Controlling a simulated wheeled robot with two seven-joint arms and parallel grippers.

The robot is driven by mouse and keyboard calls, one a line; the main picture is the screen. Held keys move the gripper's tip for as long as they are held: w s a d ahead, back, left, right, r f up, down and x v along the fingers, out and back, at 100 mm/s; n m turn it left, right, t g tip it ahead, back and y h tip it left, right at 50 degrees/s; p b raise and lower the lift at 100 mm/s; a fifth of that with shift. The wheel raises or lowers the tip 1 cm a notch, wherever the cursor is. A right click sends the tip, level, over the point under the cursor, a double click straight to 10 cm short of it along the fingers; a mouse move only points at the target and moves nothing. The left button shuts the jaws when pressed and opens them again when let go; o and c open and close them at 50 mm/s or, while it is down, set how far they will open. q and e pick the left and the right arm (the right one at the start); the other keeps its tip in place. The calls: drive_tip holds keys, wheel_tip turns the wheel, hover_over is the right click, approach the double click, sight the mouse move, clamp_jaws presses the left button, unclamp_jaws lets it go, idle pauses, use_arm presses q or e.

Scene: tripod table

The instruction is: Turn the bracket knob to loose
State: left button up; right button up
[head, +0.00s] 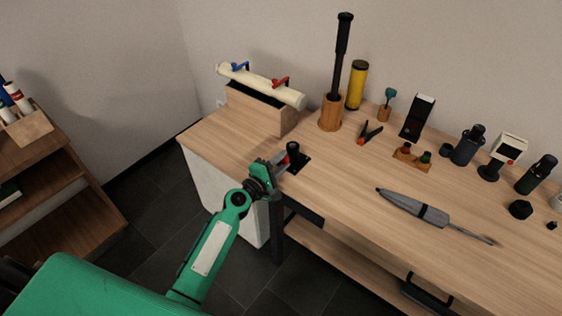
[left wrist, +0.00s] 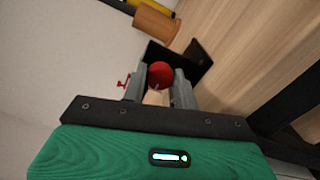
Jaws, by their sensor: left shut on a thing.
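The bracket knob is a red round knob (left wrist: 160,75) between the two grey fingers of my left gripper (left wrist: 159,88) in the left wrist view. The fingers are shut on it. In the head view my left gripper (head: 279,164) is at the table's near left edge, beside the black bracket (head: 302,161), and hides most of the knob. The bracket's dark plate also shows behind the knob in the left wrist view (left wrist: 199,62). I cannot read which way the knob is turned. My right gripper is in neither view.
The wooden table (head: 345,190) holds a wooden box with a cream roll (head: 262,86), a black pole in a wooden cup (head: 331,113), a yellow cylinder (head: 356,84) and a grey pointed tool (head: 412,206). Several small items stand at the back right. Bare tabletop lies right of the bracket.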

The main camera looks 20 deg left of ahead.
use_arm(q)
drive_tip(key=shift+n, duration=0.5)
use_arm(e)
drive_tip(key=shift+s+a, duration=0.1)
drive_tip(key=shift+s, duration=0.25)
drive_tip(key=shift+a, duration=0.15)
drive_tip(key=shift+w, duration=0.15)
use_arm(q)
drive_tip(key=o, duration=1)
drive_tip(key=shift+a, duration=0.1)
drive_tip(key=shift+c, duration=0.2)
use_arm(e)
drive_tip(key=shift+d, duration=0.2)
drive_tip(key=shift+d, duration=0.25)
use_arm(q)
drive_tip(key=shift+s+f, duration=0.1)
drive_tip(key=shift+s, duration=0.05)
